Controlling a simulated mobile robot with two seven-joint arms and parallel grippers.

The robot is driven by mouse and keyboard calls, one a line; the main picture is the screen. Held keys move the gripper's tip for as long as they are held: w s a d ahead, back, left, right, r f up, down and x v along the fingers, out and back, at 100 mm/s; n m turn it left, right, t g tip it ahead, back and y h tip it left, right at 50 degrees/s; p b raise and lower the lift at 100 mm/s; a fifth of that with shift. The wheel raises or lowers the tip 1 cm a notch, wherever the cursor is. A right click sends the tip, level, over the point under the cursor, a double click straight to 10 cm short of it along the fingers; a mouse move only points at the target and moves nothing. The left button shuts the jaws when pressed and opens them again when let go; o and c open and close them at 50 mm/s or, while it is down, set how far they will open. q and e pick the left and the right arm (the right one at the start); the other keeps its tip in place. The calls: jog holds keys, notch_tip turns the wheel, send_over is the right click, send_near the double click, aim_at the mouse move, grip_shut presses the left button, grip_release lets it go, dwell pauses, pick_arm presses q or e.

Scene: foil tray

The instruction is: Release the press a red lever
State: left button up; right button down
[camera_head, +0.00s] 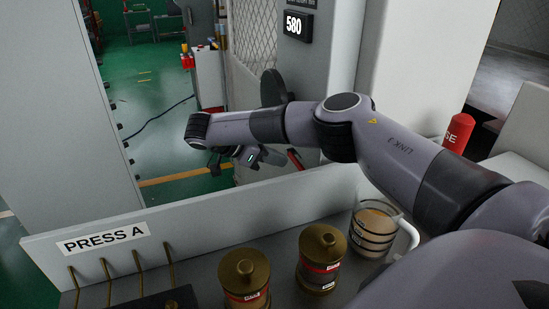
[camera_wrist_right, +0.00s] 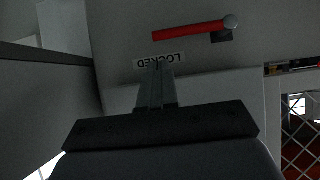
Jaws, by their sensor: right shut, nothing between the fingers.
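The red lever (camera_wrist_right: 188,32) shows in the right wrist view as a red bar with a grey round end, lying nearly level above a white label reading LOCKED (camera_wrist_right: 162,60). In the head view a short part of the red lever (camera_head: 295,158) shows on the press's grey side, just right of my right gripper (camera_head: 274,158). My right gripper is shut and empty, its fingers pointing toward the lever's panel. In the wrist view the closed fingertips (camera_wrist_right: 158,68) overlap the label, below the lever and apart from it in the picture. My left gripper is out of view.
A grey panel labelled PRESS A (camera_head: 103,238) stands in front, with brass hooks. A red cylinder (camera_head: 458,132) stands at right. Green floor shows beyond.

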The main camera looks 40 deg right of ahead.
aim_at(297, 166)
jog(key=p+x, duration=0.1)
jog(key=x, duration=0.5)
jog(key=shift+s+d+f, duration=0.1)
jog(key=shift+d+f, duration=0.1)
jog(key=shift+d, duration=0.15)
jog(key=shift+s+f+b, duration=0.2)
jog(key=shift+f+b, duration=0.15)
jog(key=shift+f, duration=0.4)
